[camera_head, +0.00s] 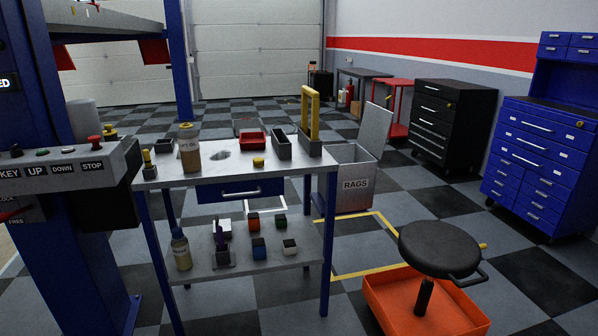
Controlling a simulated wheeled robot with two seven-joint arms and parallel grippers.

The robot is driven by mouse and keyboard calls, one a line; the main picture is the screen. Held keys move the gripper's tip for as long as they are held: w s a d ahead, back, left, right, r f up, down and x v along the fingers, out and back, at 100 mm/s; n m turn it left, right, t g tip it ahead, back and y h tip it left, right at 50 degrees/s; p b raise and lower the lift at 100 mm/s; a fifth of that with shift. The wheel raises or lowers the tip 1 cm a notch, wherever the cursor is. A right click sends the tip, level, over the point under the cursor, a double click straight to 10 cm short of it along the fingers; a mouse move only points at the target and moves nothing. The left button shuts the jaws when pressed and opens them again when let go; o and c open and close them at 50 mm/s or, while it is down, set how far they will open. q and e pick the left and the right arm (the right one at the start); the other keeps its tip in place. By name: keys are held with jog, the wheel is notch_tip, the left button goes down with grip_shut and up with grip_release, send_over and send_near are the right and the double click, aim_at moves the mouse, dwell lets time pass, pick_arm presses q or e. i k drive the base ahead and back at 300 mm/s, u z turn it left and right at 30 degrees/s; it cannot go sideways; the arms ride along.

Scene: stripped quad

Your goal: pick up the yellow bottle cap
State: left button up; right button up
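A small yellow cap (258,162) sits on the top of the metal work table (222,172), near its middle, right of a pale patch on the surface. A clear bottle labelled LIFT OIL (189,155) stands on the same top to the left, with a dull yellow top piece. Which yellow piece is the bottle cap is not fully certain at this size. Neither of my grippers shows in the head view.
A red tray (251,140), grey bins (282,147) and a yellow frame (311,108) stand on the tabletop. Left is a blue lift column with a control box (60,170). Right are a RAGS bin (354,184) and a stool (438,250).

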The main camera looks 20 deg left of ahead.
aim_at(259, 162)
jog(key=z, duration=0.1)
jog(key=i, duration=1.3)
jog(key=u, duration=0.3)
